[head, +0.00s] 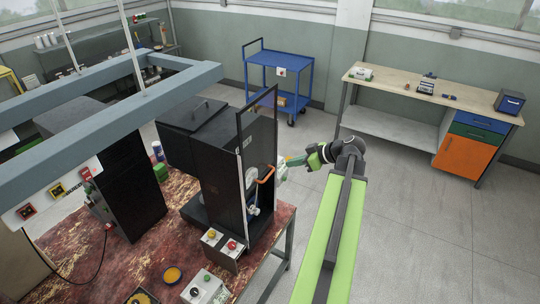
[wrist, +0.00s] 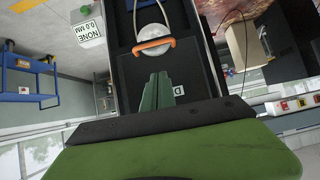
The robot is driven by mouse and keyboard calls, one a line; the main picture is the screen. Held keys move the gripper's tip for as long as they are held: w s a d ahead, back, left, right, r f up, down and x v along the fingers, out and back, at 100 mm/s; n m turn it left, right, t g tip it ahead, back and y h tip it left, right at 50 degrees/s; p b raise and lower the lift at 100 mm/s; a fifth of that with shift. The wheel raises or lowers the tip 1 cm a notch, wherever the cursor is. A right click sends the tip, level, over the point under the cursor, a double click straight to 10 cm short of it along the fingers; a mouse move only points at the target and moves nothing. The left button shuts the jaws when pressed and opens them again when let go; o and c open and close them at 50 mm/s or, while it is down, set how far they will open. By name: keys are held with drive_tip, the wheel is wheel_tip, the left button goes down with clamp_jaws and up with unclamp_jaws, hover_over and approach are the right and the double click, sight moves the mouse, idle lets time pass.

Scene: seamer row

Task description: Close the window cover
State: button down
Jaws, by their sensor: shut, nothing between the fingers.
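The black machine (head: 218,185) stands on the worn red table. A thin dark frame, apparently the window cover (head: 239,125), stands up above the machine's top. An orange handle (head: 266,174) is on the machine's front, in front of a pale round part; it also shows in the wrist view (wrist: 154,44). My gripper (head: 283,168) is at the front, just right of the handle. In the wrist view my gripper (wrist: 160,74) has its fingers together and empty, with the tips a little short of the handle. Contact with the cover cannot be told.
A control box (head: 223,249) with buttons stands on the table (head: 130,262) before the machine. A blue-grey overhead beam (head: 100,125) crosses at left. A blue cart (head: 280,60) and a wooden-topped workbench (head: 430,88) stand behind. The floor at right is clear.

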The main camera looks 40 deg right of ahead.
drive_tip(key=s+d+f+b+x, duration=0.1)
drive_tip(key=f+b+x, duration=0.1)
drive_tip(key=b+x, duration=0.8)
drive_tip(key=shift+x, duration=0.95)
drive_tip(key=shift+s+f, duration=0.1)
drive_tip(key=shift+f, duration=0.1)
wheel_tip(320, 180, down, 35)
drive_tip(key=b, duration=3.5)
drive_tip(key=shift+f, duration=0.15)
